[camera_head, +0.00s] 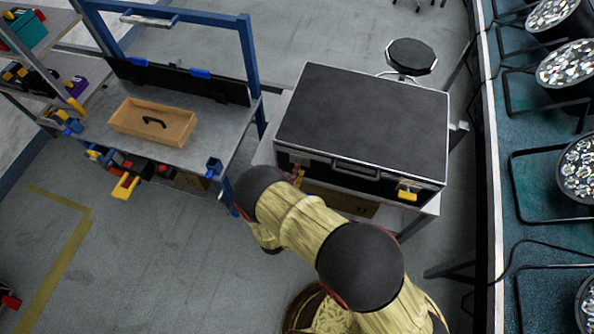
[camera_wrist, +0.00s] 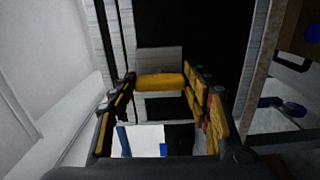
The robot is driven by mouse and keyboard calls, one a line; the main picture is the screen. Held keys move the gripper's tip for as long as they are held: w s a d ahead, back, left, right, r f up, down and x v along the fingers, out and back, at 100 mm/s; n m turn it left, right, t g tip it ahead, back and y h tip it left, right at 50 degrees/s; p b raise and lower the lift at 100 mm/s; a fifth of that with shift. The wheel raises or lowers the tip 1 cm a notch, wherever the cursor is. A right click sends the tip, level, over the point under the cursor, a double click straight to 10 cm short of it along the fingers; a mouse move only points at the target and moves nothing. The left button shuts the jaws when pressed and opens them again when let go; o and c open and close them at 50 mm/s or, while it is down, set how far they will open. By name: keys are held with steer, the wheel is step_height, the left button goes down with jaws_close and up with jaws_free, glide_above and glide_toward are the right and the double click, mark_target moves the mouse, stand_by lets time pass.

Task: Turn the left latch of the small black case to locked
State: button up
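The small black case (camera_head: 362,115) stands closed on a white-topped table, with silver edges and a handle (camera_head: 356,168) on its front. Its right latch (camera_head: 407,192) is yellow and uncovered. My gripper (camera_head: 297,177) is at the left end of the case front and largely covers the left latch in the head view. In the wrist view, the left latch (camera_wrist: 160,82) is a yellow bar across a grey plate (camera_wrist: 158,60). My gripper's fingers (camera_wrist: 160,84) stand at both ends of the bar and appear to touch it.
A workbench (camera_head: 215,130) with a wooden tray (camera_head: 152,122) stands to the left. A round black stool (camera_head: 411,56) is behind the case. Several par cans (camera_head: 567,63) lie on a teal surface to the right.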

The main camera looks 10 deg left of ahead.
steer(key=o, duration=0.4)
steer(key=shift+o, duration=0.2)
steer(key=s, duration=1.2)
steer(key=shift+a, duration=0.45)
